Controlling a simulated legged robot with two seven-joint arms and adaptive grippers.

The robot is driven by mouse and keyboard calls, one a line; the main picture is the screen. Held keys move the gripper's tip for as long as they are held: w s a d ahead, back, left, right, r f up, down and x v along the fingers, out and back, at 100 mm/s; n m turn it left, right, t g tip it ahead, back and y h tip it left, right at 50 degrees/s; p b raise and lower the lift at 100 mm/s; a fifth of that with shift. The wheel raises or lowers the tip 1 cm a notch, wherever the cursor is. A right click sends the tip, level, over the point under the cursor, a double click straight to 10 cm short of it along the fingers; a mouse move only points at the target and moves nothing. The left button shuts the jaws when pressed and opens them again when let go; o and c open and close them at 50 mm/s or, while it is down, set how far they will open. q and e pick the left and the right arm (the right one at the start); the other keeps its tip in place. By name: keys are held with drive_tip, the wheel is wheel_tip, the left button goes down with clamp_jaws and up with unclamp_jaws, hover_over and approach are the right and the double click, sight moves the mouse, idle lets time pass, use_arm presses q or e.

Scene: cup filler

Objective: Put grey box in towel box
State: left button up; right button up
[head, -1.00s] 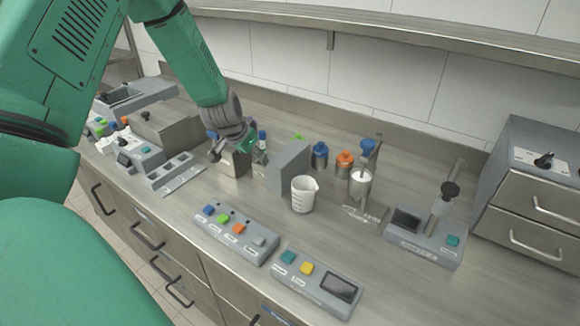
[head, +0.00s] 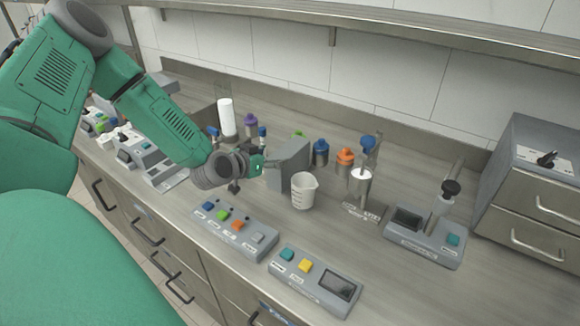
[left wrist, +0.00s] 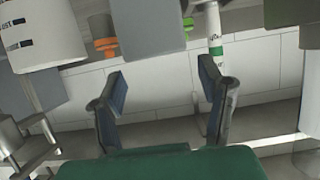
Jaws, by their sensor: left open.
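The grey box (head: 291,164) stands upright on the counter in the head view, just left of a white beaker. It also shows at the top of the left wrist view (left wrist: 155,28), beyond the fingers. My left gripper (head: 266,164) is at the left side of the grey box, open and empty. In the left wrist view its two fingers (left wrist: 160,72) are spread apart, with the box ahead of the gap. I cannot tell whether they touch it. A brown-grey panel (head: 203,117) stands behind my arm; I cannot tell whether it is the towel box. My right gripper is not in view.
The white beaker (head: 304,191) stands close by the grey box. Bottles with blue (head: 320,152) and orange (head: 345,160) caps are behind. A button panel (head: 235,229) lies in front. A white roll (head: 227,117) stands at the back. Drawers (head: 535,190) stand at right.

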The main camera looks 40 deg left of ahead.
sight(279, 156)
use_arm(q)
drive_tip(key=shift+f+x, duration=0.2)
drive_tip(key=shift+x, duration=1.25)
drive_tip(key=x, duration=0.3)
drive_tip(key=shift+a+f, duration=0.1)
drive_tip(key=shift+f, duration=0.1)
drive_tip(key=shift+w, duration=0.35)
drive_tip(key=shift+c, duration=0.4)
drive_tip(key=shift+s, duration=0.1)
drive_tip(key=c, duration=1.2)
drive_tip(key=shift+o, duration=0.2)
